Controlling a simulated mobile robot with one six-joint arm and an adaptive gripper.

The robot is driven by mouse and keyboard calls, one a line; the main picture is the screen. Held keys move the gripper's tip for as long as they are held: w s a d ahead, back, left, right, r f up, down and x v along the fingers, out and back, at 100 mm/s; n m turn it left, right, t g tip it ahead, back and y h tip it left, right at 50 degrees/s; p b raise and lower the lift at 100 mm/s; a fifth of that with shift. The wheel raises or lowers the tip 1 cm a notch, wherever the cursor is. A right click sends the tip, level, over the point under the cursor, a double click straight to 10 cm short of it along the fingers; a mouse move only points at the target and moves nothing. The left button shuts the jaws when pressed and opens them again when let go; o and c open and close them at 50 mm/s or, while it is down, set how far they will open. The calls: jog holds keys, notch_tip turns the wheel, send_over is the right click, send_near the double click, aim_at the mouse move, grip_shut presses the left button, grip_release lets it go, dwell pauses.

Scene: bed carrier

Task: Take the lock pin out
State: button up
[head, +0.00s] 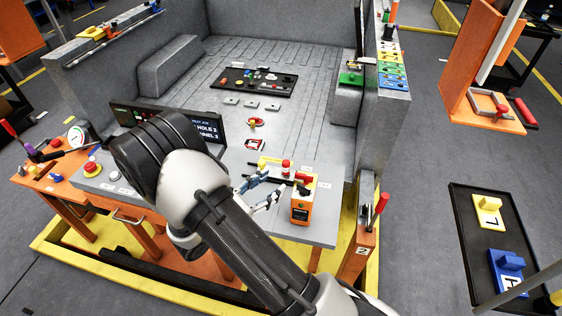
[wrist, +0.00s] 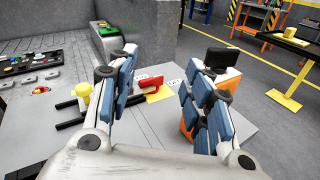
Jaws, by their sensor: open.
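My gripper (head: 270,187) is open and empty above the grey bench top, its blue-padded fingers pointing right. In the wrist view its fingers (wrist: 160,65) stand wide apart. A red handle-like part (wrist: 150,83) on a yellow base shows beyond and between them; a red part also shows just right of the fingertips in the head view (head: 304,180). I cannot tell for certain which part is the lock pin. A yellow knob (wrist: 82,92) with black bars lies left of the fingers. An orange box with a black top (head: 300,208) stands close to the right finger.
A dark screen (head: 205,128) stands behind my arm. A red button (head: 90,167) is on the bench's left. A black tray of small parts (head: 255,82) lies farther back. A grey wall (head: 392,130) rises at right. An orange post with a red handle (head: 378,205) stands at the front right.

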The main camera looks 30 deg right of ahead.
aim_at(284, 166)
jog(key=f+n+t, duration=0.1)
jog(key=f, duration=0.1)
jog(key=w+a+f+n+t, duration=0.1)
jog(key=f+n+t, duration=0.1)
jog(key=w+a+f+n+t+p, duration=0.1)
jog(key=f+n, duration=0.1)
jog(key=shift+w+a+f+t, duration=0.1)
jog(key=shift+w+a+t, duration=0.1)
jog(key=shift+w+t, duration=0.1)
jog(key=shift+w+d+f+y, duration=0.1)
jog(key=shift+d+f+y, duration=0.1)
jog(key=shift+y, duration=0.1)
jog(key=b+x, duration=0.1)
jog(key=x, duration=1)
jog(key=shift+w+d+b, duration=0.2)
jog(key=shift+b, duration=0.2)
jog(key=x, duration=0.1)
jog(key=b+x, duration=0.1)
jog(key=x, duration=0.3)
jog(key=shift+s+f, duration=0.25)
jog(key=shift+f, duration=0.05)
jog(key=shift+w+d, duration=0.15)
jog(key=shift+d, duration=0.1)
jog(key=shift+c, duration=0.2)
grip_shut()
